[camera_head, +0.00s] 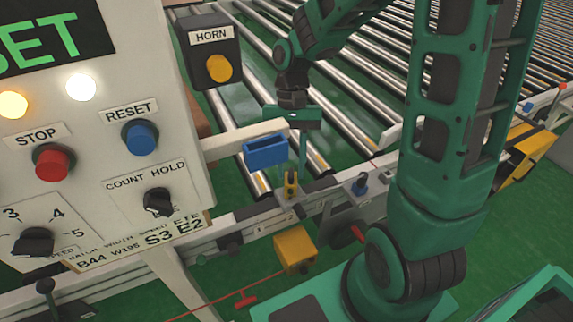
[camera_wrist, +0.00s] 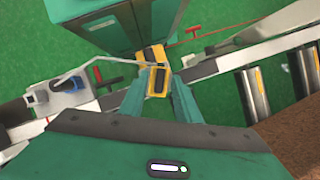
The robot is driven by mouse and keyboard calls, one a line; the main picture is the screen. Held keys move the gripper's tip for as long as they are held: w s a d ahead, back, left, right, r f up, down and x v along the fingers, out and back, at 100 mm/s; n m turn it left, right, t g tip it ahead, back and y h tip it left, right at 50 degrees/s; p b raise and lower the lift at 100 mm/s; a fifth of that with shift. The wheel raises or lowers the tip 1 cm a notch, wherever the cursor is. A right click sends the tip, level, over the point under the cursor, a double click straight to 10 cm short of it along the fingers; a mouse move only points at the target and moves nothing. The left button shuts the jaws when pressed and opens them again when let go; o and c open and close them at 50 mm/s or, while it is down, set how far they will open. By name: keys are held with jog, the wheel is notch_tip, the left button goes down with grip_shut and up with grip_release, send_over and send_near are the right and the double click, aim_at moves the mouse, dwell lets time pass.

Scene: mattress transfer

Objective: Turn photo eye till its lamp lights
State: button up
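The photo eye appears to be the small yellow unit (camera_head: 291,186) on the conveyor's near side rail. In the wrist view the yellow unit (camera_wrist: 158,82) has a dark face and sits between my fingertips. My gripper (camera_head: 310,165) points down at the rail, its tips close to the unit. In the wrist view my gripper's two green fingers (camera_wrist: 161,88) stand apart, one on each side of the unit. I cannot tell whether they touch it. No lit lamp shows on the unit; its far side is hidden.
A blue box (camera_head: 265,151) is close left of my gripper. The control panel (camera_head: 110,185) fills the left, with lit amber and white lamps. A yellow box (camera_head: 295,249) with a red cord is below the rail. A grey bracket with a blue knob (camera_head: 360,186) is to the right.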

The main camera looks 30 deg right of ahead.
grip_shut()
jog(key=shift+w+a+n+h, duration=0.1)
jog(key=shift+n+h, duration=0.4)
jog(key=shift+n, duration=0.85)
jog(key=shift+a+n+h, duration=0.1)
jog(key=shift+n+h, duration=0.4)
jog(key=shift+n, duration=0.85)
grip_release()
jog(key=shift+r, duration=0.15)
jog(key=v, duration=1)
jog(key=shift+w+r, duration=0.2)
jog(key=shift+w, duration=0.1)
